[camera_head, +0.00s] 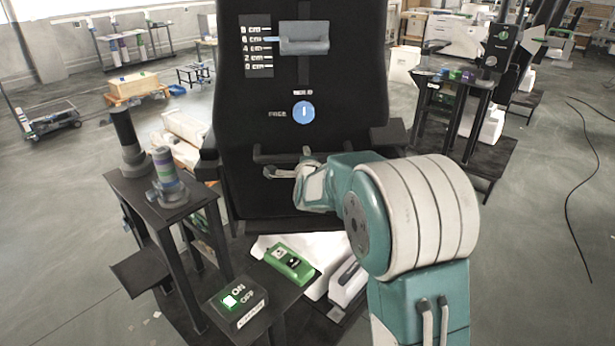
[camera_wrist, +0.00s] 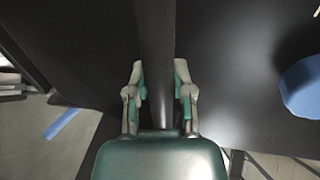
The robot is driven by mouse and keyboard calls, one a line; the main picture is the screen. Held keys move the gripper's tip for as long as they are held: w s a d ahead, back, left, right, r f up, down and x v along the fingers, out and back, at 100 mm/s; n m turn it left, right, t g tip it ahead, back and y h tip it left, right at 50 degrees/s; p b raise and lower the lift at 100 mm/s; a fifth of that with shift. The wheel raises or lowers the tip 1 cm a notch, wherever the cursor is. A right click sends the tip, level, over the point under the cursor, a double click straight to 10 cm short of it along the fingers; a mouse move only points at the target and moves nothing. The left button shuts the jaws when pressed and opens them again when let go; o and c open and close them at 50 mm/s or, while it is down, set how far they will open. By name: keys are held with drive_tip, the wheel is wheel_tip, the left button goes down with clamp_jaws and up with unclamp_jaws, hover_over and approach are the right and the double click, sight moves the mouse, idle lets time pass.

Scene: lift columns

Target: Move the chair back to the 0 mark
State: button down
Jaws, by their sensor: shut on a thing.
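The black chair-like panel (camera_head: 245,135) stands upright in the middle of the head view. A white centimetre scale (camera_head: 257,46) is on its upper left, with 0 at the bottom. A blue pointer (camera_head: 273,39) from a grey block (camera_head: 303,38) lies level with the second mark from the top, which seems to be 6. A blue round button (camera_head: 303,112) is below. My gripper (camera_head: 280,171) is at a dark bar low on the panel. In the wrist view my gripper (camera_wrist: 160,80) has its fingers on both sides of the dark bar (camera_wrist: 156,45).
A black stand (camera_head: 150,185) with two posts is at the left. A black shelf in front carries a green device (camera_head: 290,263) and an ON/OFF switch box (camera_head: 238,302). Another black stand (camera_head: 455,85) is at the right. Open floor lies at the far right.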

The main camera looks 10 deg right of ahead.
drive_tip(key=shift+w+d+r, duration=0.1)
drive_tip(key=shift+w+r, duration=0.3)
drive_tip(key=shift+w, duration=0.25)
drive_tip(key=shift+w+d+r, duration=0.1)
drive_tip(key=shift+w+r, duration=0.25)
drive_tip(key=shift+w, duration=0.25)
drive_tip(key=shift+r, duration=0.1)
drive_tip(key=shift+c, duration=2.4)
unclamp_jaws()
drive_tip(key=shift+a, duration=0.1)
approach(305, 143)
drive_tip(key=s, duration=0.3)
drive_tip(key=shift+s+a, duration=0.3)
drive_tip(key=shift+a, duration=0.05)
